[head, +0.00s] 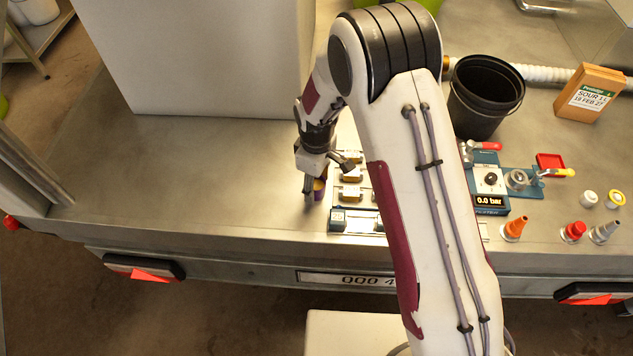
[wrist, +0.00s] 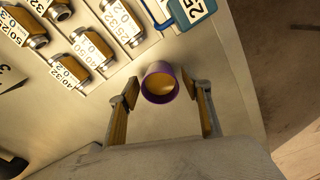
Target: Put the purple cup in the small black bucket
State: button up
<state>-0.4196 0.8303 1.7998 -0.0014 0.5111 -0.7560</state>
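The purple cup (wrist: 160,83) stands on the metal bench, its mouth and yellowish inside facing the wrist camera. My gripper (wrist: 166,90) is open, with one finger on each side of the cup and a gap showing at both sides. The small black bucket (head: 485,97) stands upright at the back right of the bench, beyond my arm.
Labelled brass fittings (wrist: 88,47) sit in rows beside the cup. A blue-framed label (wrist: 190,10) is close by. A large white box (head: 200,60) stands at the back left. A pressure gauge unit (head: 490,190) and coloured nozzles (head: 514,229) are at right. Bench left of the cup is clear.

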jog(key=shift+r, duration=0.1)
notch_tip(320, 180, up, 12)
dwell(1.0)
jog(key=shift+r, duration=0.15)
dwell(0.6)
